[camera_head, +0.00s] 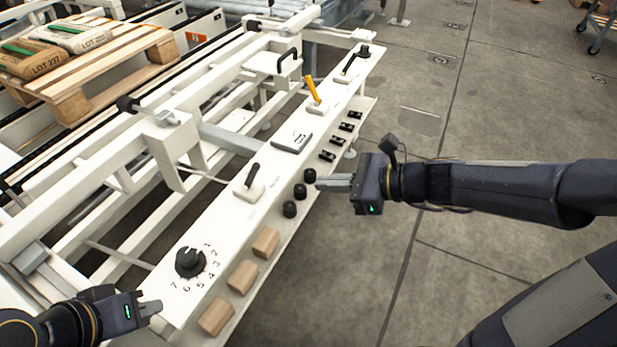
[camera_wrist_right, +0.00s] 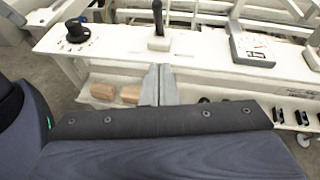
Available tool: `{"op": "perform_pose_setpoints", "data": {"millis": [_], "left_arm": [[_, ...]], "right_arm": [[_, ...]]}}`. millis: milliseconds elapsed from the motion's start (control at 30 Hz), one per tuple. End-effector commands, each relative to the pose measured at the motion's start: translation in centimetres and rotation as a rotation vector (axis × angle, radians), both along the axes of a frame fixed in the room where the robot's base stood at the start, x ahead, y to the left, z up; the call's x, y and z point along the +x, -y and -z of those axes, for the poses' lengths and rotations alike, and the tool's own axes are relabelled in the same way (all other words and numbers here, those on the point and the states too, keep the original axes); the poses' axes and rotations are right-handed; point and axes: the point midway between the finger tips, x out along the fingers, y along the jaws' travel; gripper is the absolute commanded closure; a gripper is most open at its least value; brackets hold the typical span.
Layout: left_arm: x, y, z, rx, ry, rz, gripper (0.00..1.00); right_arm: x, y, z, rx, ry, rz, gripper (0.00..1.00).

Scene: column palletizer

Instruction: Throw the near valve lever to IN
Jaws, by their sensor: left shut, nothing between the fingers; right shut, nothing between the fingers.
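The near valve lever (camera_head: 252,174) is a short black handle on a white base, on top of the white control rail (camera_head: 222,213). It stands up with a slight lean towards the back right in the head view. In the right wrist view the black lever (camera_wrist_right: 158,28) stands beyond the fingertips. I can make out no IN mark. My right gripper (camera_head: 320,183) is shut and empty, to the right of the lever and apart from it, beside the black knobs. Its fingers show in the wrist view (camera_wrist_right: 158,85). My left gripper (camera_head: 155,308) is shut and empty at the rail's near end.
The rail also carries a numbered dial (camera_head: 190,262), a grey box (camera_head: 292,141), a yellow lever (camera_head: 314,91) and a far black lever (camera_head: 351,62). Black knobs (camera_head: 290,209), wooden blocks (camera_head: 216,316) and switches (camera_head: 327,156) line its lower ledge. Open floor lies to the right.

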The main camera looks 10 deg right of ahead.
Motion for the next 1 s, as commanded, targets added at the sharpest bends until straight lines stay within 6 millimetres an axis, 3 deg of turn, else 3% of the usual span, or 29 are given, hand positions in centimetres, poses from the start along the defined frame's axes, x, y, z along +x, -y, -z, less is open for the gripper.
{"op": "perform_pose_setpoints", "data": {"millis": [400,500,700,1000], "left_arm": [[0.0,0.0,3.2,0.000,0.000,0.000,1.00],[0.0,0.0,2.9,0.000,-0.001,0.000,1.00],[0.0,0.0,2.8,0.000,0.000,0.000,1.00],[0.0,0.0,2.8,0.000,0.000,0.000,1.00]], "right_arm": [[3.6,-7.3,3.4,0.000,0.000,-0.006,1.00],[4.3,-8.7,2.3,-0.001,0.004,-0.005,1.00],[5.0,-10.2,1.5,-0.001,0.001,-0.003,1.00],[5.1,-10.5,1.4,-0.001,0.000,-0.001,1.00]]}}
